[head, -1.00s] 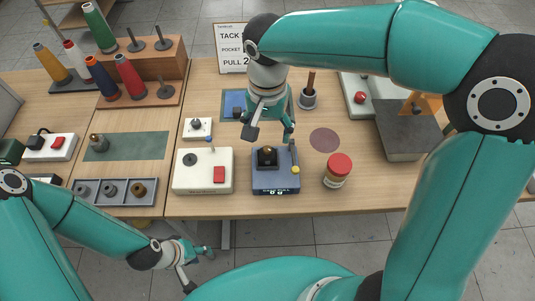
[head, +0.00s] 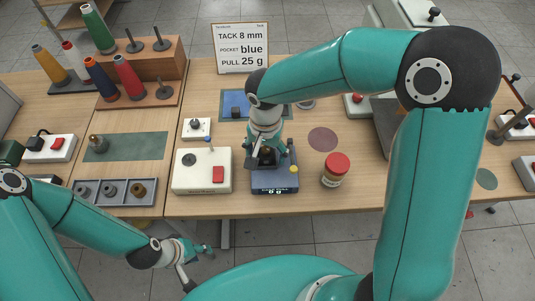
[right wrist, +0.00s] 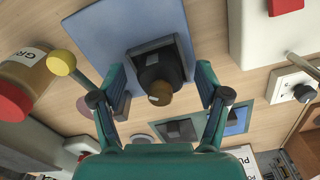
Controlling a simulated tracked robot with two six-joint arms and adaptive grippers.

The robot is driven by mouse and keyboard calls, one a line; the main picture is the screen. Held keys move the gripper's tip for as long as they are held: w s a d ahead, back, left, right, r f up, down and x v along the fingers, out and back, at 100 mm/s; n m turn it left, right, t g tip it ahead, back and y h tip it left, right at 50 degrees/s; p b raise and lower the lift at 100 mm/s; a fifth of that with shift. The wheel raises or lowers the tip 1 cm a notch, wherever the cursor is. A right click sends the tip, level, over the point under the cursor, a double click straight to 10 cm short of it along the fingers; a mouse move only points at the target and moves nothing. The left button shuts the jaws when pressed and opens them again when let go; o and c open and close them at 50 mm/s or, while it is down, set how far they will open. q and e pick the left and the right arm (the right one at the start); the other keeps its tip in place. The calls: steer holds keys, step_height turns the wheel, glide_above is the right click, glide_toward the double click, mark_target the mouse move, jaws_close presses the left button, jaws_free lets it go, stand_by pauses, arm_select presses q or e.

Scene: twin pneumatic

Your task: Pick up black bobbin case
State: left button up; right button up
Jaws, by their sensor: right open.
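The black bobbin case (right wrist: 152,72), a dark round piece with a brass-coloured top, sits in a black square holder on the blue device (head: 274,184). In the head view it is mostly hidden by my right gripper (head: 268,155). In the right wrist view my right gripper (right wrist: 159,82) is open, with one finger on each side of the case and visible gaps between. Whether the fingertips are level with the case is hard to tell. My left gripper (head: 200,268) is open and empty, low in front of the table edge.
A white box with a red button (head: 203,172) stands just left of the blue device, and a red-lidded jar (head: 336,170) to its right. A blue mat (head: 232,101) lies behind. A yellow-knobbed lever (right wrist: 62,63) rises beside the device. A tray (head: 113,200) holds round parts at left.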

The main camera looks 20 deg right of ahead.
steer(key=c, duration=1.3)
steer(key=shift+c, duration=0.2)
steer(key=shift+r, duration=0.15)
